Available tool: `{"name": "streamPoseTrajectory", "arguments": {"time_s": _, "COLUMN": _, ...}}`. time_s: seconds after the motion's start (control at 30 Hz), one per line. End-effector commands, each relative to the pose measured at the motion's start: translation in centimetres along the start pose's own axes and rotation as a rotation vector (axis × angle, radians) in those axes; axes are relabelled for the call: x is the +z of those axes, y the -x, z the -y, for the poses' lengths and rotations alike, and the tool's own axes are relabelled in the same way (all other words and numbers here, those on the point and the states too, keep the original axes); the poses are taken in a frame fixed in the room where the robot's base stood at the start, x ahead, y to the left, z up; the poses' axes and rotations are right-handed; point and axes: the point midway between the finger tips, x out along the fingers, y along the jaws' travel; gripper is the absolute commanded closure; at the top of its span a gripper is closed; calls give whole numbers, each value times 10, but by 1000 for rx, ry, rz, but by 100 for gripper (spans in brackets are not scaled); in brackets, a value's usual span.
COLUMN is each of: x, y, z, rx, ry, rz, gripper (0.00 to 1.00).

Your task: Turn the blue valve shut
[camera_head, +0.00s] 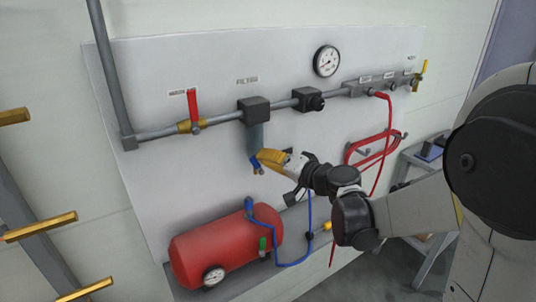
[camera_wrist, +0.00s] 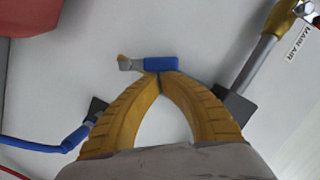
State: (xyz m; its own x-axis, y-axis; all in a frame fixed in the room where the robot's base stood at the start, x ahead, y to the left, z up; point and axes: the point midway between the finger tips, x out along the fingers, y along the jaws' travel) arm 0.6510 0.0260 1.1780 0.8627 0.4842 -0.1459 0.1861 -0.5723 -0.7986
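A small valve with a blue handle (camera_head: 252,160) hangs at the lower end of the grey filter bowl on the wall panel. In the wrist view its blue handle (camera_wrist: 162,63) lies crosswise just beyond my fingertips, with a grey and brass piece at its left end. My gripper (camera_head: 260,155) is beside this valve, coming from the right. In the wrist view the yellow fingers of my gripper (camera_wrist: 158,76) meet at their tips, right at the handle's near edge. I see no part of the handle clearly between them; whether they touch it I cannot tell.
A red tank (camera_head: 215,250) with another blue fitting (camera_head: 250,208) and a blue hose (camera_head: 300,264) sits below. A red-handled valve (camera_head: 193,108) and a gauge (camera_head: 327,61) are above. A red hose (camera_head: 370,148) hangs at right. Bare panel lies left of the valve.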

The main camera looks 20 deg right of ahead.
Motion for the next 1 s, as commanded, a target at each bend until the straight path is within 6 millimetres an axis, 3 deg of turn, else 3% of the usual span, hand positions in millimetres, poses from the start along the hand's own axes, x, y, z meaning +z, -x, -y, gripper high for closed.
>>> {"name": "streamPoseTrajectory", "arguments": {"time_s": 1.0, "x": 39, "y": -10, "z": 12, "rx": 189, "ry": 763, "rz": 1, "gripper": 100}}
